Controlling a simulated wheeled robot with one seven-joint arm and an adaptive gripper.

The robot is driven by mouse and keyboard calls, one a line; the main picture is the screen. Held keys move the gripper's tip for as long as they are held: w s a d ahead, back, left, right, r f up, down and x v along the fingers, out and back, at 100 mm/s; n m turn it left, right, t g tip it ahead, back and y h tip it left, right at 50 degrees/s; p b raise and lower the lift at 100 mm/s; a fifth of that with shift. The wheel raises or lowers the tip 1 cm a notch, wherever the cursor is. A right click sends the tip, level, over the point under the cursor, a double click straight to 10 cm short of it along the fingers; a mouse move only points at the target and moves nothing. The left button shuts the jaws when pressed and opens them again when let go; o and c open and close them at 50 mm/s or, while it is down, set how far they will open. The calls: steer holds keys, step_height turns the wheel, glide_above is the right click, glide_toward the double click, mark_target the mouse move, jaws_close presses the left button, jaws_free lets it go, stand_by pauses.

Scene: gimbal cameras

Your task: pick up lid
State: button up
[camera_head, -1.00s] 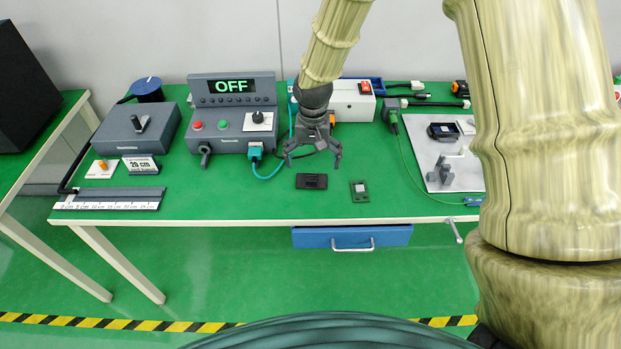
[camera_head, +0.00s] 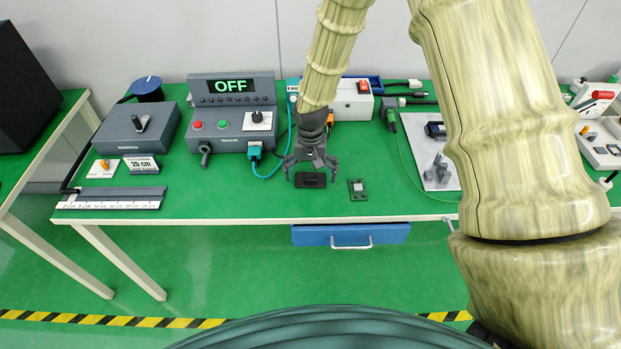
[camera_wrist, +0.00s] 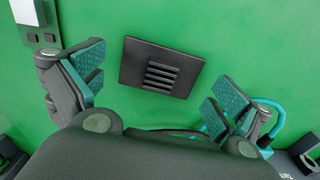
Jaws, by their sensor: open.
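The lid is a small flat black rectangular plate (camera_head: 310,180) lying on the green table top near its front edge. In the wrist view the lid (camera_wrist: 161,67) shows several slots in its middle and lies slightly tilted between and beyond my fingers. My gripper (camera_head: 310,172) is open, just above and behind the lid in the head view. The wrist view shows both fingers of my gripper (camera_wrist: 155,88) spread wide with nothing between them; I cannot tell the exact height above the lid.
A small green-grey module (camera_head: 358,189) lies right of the lid. A grey control box with an OFF display (camera_head: 232,87) and a teal cable (camera_head: 268,172) stand behind left. A light board (camera_head: 428,160) lies to the right. Bare green table lies left of the lid.

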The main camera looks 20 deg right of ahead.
steer(key=shift+c, duration=0.2)
steer(key=c, duration=2.1)
